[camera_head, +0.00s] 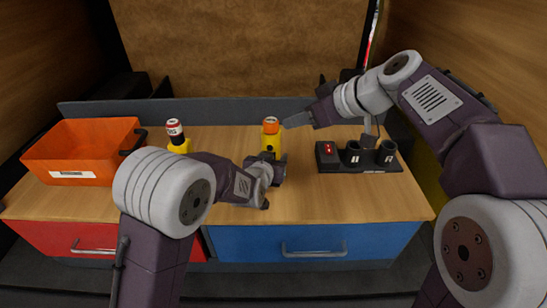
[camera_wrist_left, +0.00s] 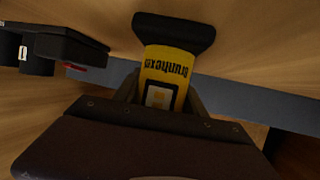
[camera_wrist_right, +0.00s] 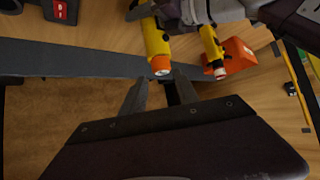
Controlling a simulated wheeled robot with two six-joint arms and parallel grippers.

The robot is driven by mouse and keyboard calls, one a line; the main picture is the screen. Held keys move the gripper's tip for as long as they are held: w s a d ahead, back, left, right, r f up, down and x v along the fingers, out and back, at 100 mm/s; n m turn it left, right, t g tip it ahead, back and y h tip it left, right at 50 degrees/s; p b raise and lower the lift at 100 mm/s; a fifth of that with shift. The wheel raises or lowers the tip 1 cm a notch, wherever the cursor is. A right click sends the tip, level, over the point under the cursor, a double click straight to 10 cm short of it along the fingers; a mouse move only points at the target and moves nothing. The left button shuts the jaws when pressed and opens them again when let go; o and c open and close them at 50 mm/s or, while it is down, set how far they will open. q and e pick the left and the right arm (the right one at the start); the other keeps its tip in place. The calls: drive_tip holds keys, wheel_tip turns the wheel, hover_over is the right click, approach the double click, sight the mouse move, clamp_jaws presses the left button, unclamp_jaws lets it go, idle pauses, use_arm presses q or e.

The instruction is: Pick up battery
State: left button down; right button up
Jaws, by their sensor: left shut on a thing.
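A yellow torch-like body (camera_head: 270,142) with an orange top stands upright on the counter. My left gripper (camera_head: 266,162) is shut on it; in the left wrist view the yellow body (camera_wrist_left: 164,72), with dark lettering and a black end, sits between the fingers. A dark cylinder with a white and red top, looking like the battery (camera_head: 176,133), stands in a second yellow body (camera_head: 181,147) to the left. Its pale end (camera_wrist_right: 220,73) shows in the right wrist view. My right gripper (camera_wrist_right: 160,92) is open and empty, close beside the orange top.
An orange bin (camera_head: 82,140) with a white label stands at the counter's left. A black charger block (camera_head: 358,166) with round sockets and a red-lit part stands at the right. A dark grey ledge (camera_head: 225,110) runs along the back. The wooden counter (camera_head: 320,200) is clear at front right.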

sight(277, 124)
drive_tip(key=o, duration=0.4)
drive_tip(key=shift+o, duration=0.8)
drive_tip(key=shift+w+r+n, duration=0.25)
drive_tip(key=shift+w+n, duration=0.05)
drive_tip(key=shift+n, duration=0.1)
drive_tip(key=w+a+f+t, duration=0.1)
drive_tip(key=f, duration=0.1)
drive_tip(key=w+a+f+m+t, duration=0.1)
drive_tip(key=w+a, duration=0.1)
drive_tip(key=w+a+f+m+t+y, duration=0.1)
drive_tip(key=a+f, duration=0.1)
drive_tip(key=shift+w+f, duration=0.15)
drive_tip(key=shift+f, duration=0.15)
drive_tip(key=shift+r+x, duration=0.15)
drive_tip(key=shift+x, duration=1.25)
drive_tip(key=shift+r+x, duration=0.15)
drive_tip(key=shift+x, duration=1.2)
